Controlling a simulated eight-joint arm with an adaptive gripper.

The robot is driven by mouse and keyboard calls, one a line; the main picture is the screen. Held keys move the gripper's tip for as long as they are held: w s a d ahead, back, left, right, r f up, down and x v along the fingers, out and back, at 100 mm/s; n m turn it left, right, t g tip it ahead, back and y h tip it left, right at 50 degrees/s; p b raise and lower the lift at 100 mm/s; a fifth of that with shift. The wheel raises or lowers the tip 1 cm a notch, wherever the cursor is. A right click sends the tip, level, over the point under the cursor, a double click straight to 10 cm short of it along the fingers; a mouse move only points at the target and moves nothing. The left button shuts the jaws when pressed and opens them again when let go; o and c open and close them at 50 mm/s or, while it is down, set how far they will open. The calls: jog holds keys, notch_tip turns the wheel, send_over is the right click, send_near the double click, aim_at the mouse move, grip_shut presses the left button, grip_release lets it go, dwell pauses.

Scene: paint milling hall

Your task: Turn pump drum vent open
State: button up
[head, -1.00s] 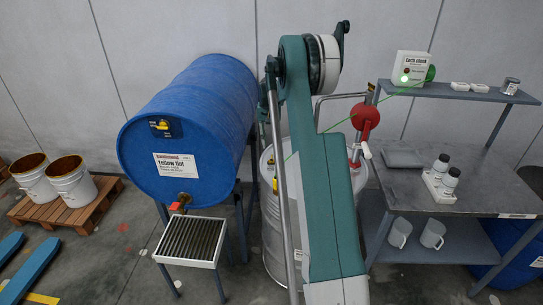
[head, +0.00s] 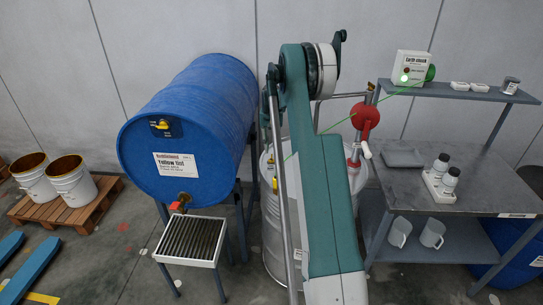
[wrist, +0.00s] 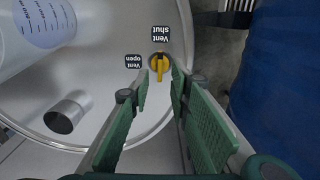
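In the wrist view, the yellow vent handle (wrist: 160,67) sits on a dark round base near the rim of the pump drum's pale lid (wrist: 112,85). The handle lies in line with the "Vent shut" label (wrist: 160,34); the "Vent open" label (wrist: 133,61) is to its left. My gripper (wrist: 160,77) is open, its green fingertips on either side of the handle, with gaps visible.
A red pump with a crank (head: 365,116) rises at the drum. In the wrist view, a clear graduated container (wrist: 40,30) and a metal cylinder (wrist: 68,112) are at the left. The blue Yellow Tint drum (head: 185,130) is left, a grey workbench (head: 480,185) right.

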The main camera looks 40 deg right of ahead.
aim_at(271, 159)
jog(key=shift+f, duration=2.75)
grip_shut()
